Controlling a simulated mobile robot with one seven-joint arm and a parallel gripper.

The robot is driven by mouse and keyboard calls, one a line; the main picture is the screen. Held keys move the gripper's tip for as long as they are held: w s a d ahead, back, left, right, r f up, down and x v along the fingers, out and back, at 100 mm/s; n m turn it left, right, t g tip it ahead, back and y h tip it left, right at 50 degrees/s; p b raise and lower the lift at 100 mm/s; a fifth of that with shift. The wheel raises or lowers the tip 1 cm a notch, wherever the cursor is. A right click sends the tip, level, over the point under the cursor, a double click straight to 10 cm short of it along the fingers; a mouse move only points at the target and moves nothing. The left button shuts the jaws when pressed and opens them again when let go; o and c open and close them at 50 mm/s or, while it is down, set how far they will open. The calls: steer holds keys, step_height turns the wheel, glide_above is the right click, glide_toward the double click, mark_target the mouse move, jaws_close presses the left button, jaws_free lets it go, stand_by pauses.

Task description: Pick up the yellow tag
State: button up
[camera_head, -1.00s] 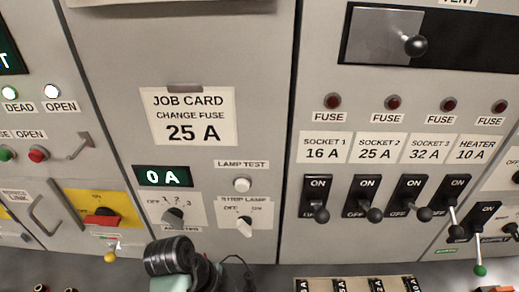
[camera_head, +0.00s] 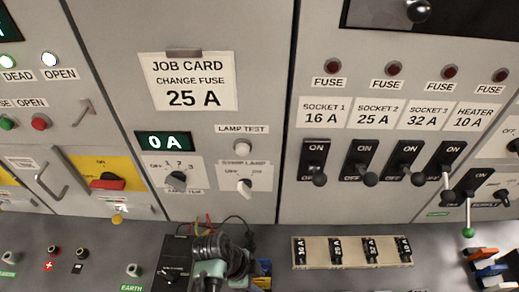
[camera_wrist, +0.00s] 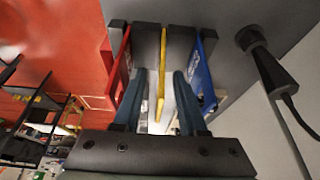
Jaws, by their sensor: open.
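In the wrist view the yellow tag (camera_wrist: 161,65) stands edge-on between dark blocks of a holder (camera_wrist: 146,42). A red tag (camera_wrist: 120,68) is to its left and a blue tag (camera_wrist: 204,75) to its right. My gripper (camera_wrist: 157,84) is open, with one finger on each side of the yellow tag's line. The fingers look apart from the yellow tag; I cannot tell how deep it sits between them. In the head view my gripper is hidden behind my wrist, and small blue and yellow pieces (camera_head: 263,270) show beside it.
A black corded handset or probe (camera_wrist: 265,62) is right of the tags in the wrist view. In the head view a fuse rack (camera_head: 325,265) lies on the bench to the right, with coloured items (camera_head: 487,265) farther right. The switch panel (camera_head: 270,110) rises behind.

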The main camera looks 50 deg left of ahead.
steer(key=shift+w+f, duration=0.1)
steer(key=shift+f, duration=0.25)
jaws_close()
steer(key=shift+r, duration=0.1)
